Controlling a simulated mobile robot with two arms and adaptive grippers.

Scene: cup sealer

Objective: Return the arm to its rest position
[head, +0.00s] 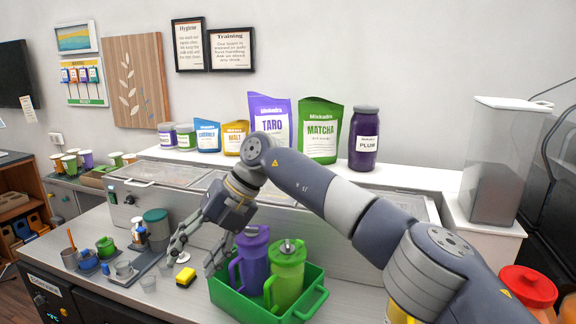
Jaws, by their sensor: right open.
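My right arm reaches in from the lower right across the counter. Its gripper (192,262) is open with the fingers apart and pointing down, above the counter left of the green crate (238,302). I see nothing between the fingers. A purple pitcher (252,262) and a green pitcher (285,275) stand in the crate, close to the right finger. My left gripper is not in view.
Behind is a lidded counter bin (150,190) and a shelf with a taro bag (270,115), a matcha bag (318,130) and a plum jar (364,140). A red lid (528,285) is at right.

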